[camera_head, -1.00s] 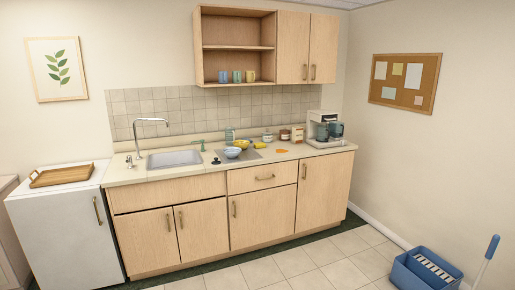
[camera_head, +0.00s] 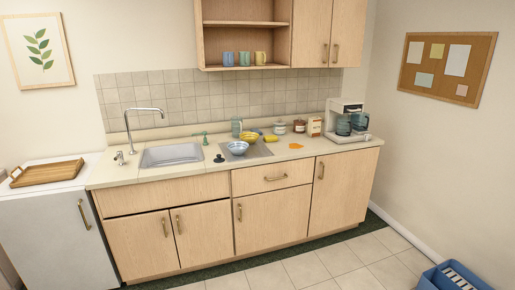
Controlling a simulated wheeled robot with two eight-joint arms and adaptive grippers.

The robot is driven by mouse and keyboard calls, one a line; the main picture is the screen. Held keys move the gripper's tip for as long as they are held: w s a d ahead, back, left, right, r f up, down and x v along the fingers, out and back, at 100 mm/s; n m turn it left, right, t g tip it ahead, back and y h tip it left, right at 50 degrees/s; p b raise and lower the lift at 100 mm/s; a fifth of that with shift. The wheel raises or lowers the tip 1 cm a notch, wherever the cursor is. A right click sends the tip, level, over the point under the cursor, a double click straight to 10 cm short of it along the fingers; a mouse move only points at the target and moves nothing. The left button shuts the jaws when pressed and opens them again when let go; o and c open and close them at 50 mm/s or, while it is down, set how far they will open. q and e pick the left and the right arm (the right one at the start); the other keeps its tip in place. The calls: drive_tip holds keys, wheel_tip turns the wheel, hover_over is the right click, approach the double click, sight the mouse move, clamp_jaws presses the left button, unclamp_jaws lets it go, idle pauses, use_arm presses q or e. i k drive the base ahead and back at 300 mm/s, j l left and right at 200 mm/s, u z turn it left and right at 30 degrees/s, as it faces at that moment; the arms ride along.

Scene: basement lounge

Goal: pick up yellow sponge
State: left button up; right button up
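A small yellow sponge (camera_head: 270,139) lies on the counter, right of a yellow bowl (camera_head: 249,138) and at the back right of the grey drain mat (camera_head: 262,151). A light blue bowl (camera_head: 237,148) stands in front of the yellow bowl. The sponge is small in this view, and I cannot tell whether it rests partly on the mat. Neither of my grippers shows in the head view.
The sink (camera_head: 171,154) is left of the bowls. Jars (camera_head: 299,126) and a coffee maker (camera_head: 347,121) stand to the right. An orange spill (camera_head: 296,146) lies on the counter.

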sight(273, 137)
drive_tip(key=i+l+z, duration=0.15)
drive_tip(key=i, duration=0.55)
drive_tip(key=i+l+z, duration=0.15)
drive_tip(key=i, duration=0.55)
